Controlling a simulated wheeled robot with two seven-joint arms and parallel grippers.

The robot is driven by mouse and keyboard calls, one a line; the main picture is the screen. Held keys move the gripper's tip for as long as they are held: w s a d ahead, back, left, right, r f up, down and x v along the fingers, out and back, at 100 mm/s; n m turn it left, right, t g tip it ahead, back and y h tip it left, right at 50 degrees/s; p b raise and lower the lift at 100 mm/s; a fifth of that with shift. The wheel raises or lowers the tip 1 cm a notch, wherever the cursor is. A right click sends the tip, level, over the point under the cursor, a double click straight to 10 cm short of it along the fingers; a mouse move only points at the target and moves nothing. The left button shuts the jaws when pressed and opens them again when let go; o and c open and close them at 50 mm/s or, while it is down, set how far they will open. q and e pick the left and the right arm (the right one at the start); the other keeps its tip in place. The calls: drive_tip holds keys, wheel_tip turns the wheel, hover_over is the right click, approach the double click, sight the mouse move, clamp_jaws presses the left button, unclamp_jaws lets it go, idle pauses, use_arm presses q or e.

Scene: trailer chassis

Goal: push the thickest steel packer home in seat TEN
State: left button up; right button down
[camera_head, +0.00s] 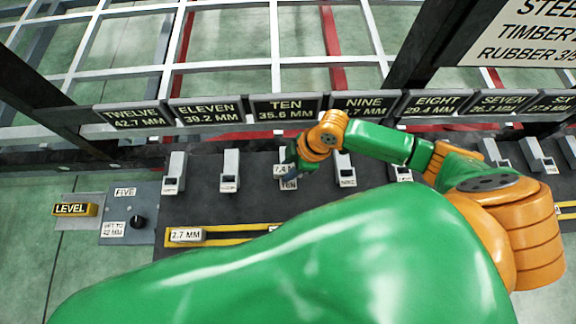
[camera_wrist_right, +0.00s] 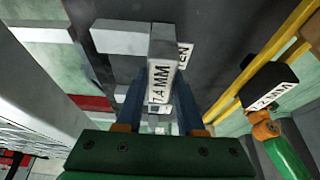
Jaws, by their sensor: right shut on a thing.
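My right gripper (camera_head: 298,166) is shut on a pale grey steel packer (camera_head: 283,170) marked 7.4 MM, at seat TEN. The wrist view shows the packer (camera_wrist_right: 162,68) between the two blue-grey fingers (camera_wrist_right: 160,112), its label facing the camera. The small TEN label (camera_head: 289,184) is just below the packer in the head view, and partly shows beside it in the wrist view (camera_wrist_right: 185,54). The packer's lower end is hidden, so I cannot tell how deep it sits. My left gripper is not seen.
The TEN 35.6 MM sign (camera_head: 284,107) stands behind. Similar grey posts (camera_head: 230,170) line the dark bench either side. A 2.7 MM packer (camera_head: 187,235) lies in the yellow-edged strip in front. My green arm hides much of the front. A LEVEL block (camera_head: 75,209) is at left.

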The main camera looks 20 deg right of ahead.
drive_tip(key=shift+f+b, duration=0.5)
drive_tip(key=shift+f, duration=0.3)
drive_tip(key=shift+c, duration=2.2)
unclamp_jaws()
drive_tip(key=shift+r, duration=0.1)
drive_tip(key=p+v, duration=0.2)
drive_tip(key=v, duration=0.4)
drive_tip(key=shift+d+r, duration=0.1)
drive_tip(key=shift+s+d+r, duration=0.1)
drive_tip(key=shift+d+r, duration=0.05)
drive_tip(key=shift+r, duration=0.15)
drive_tip(key=shift+r, duration=0.1)
